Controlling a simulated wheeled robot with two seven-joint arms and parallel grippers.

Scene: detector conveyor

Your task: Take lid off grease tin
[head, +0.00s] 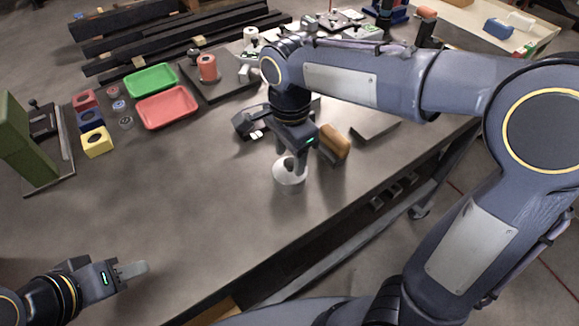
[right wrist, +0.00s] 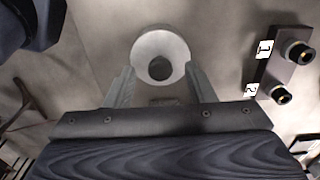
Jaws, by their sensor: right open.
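The grease tin seems to be the pale grey round tin (head: 289,179) standing upright on the bench, below my right gripper (head: 291,164). The right wrist view shows it from above as a pale round shape (right wrist: 147,44) with a darker round centre; I cannot tell whether that centre is a knob on the lid or an opening. In that view my right gripper (right wrist: 158,82) is open, its fingers to either side of the tin's near edge, holding nothing. My left gripper (head: 132,270) is over the bench's near left, away from the tin; its finger gap cannot be made out.
An orange-brown block (head: 335,142) stands just right of the tin. A dark block with two round fittings (right wrist: 287,65) is at the right in the wrist view. Green (head: 151,80) and red (head: 167,107) trays lie farther back. The bench left of the tin is clear.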

